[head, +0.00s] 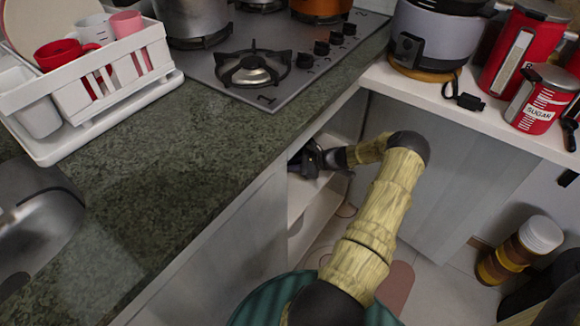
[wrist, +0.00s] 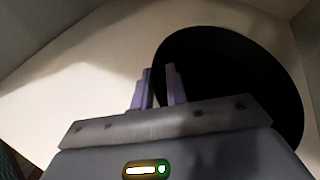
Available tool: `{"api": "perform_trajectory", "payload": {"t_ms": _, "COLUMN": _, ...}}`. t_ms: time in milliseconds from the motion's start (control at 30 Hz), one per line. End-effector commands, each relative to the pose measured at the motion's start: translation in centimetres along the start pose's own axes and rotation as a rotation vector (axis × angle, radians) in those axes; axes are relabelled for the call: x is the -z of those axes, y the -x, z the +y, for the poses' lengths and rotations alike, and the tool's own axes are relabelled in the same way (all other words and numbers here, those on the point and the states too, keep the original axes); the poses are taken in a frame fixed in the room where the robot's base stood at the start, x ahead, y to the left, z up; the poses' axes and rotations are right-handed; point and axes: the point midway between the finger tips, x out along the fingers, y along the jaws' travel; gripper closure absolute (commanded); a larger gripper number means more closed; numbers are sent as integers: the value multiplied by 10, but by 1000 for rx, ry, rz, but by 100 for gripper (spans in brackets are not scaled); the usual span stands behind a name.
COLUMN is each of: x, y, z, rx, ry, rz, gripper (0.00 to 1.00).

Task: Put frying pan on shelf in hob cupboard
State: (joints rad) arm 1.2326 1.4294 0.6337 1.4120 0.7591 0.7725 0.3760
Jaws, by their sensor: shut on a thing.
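The frying pan is a black disc (wrist: 235,80) in the wrist view, just right of and beyond the fingers. My gripper (wrist: 160,85) is shut on it; its handle is not clearly seen between the fingers. In the head view my gripper (head: 306,160) is inside the open hob cupboard below the counter, and the pan is hidden there. The cupboard's pale shelf (head: 306,190) shows below the gripper; a pale surface (wrist: 85,70) also lies behind the pan in the wrist view. I cannot tell whether the pan touches it.
The grey cupboard front (head: 235,250) and the counter edge lie close left of my arm. A grey panel (head: 400,185) stands to the right. Above are the hob (head: 290,85), a dish rack (head: 90,95) and a white ledge (head: 440,92) with a cooker and red canisters.

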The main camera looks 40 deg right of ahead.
Motion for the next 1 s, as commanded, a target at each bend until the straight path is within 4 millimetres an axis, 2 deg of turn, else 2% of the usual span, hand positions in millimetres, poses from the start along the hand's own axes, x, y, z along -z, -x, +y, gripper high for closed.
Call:
{"api": "perform_trajectory", "payload": {"t_ms": 333, "x": 1, "y": -2, "z": 0, "rx": 0, "ry": 4, "rz": -2, "gripper": 100}}
{"api": "perform_trajectory", "payload": {"t_ms": 367, "x": 2, "y": -2, "z": 1, "rx": -1, "ry": 1, "rz": -1, "gripper": 81}}
{"api": "perform_trajectory", "payload": {"t_ms": 467, "x": 1, "y": -2, "z": 1, "rx": -1, "ry": 1, "rz": -1, "gripper": 63}}
{"api": "perform_trajectory", "payload": {"t_ms": 800, "x": -1, "y": 0, "z": 0, "rx": -1, "ry": 2, "rz": -1, "gripper": 63}}
{"api": "perform_trajectory", "payload": {"t_ms": 1000, "x": -2, "y": 21, "z": -1, "rx": 1, "ry": 1, "rz": 0, "gripper": 63}}
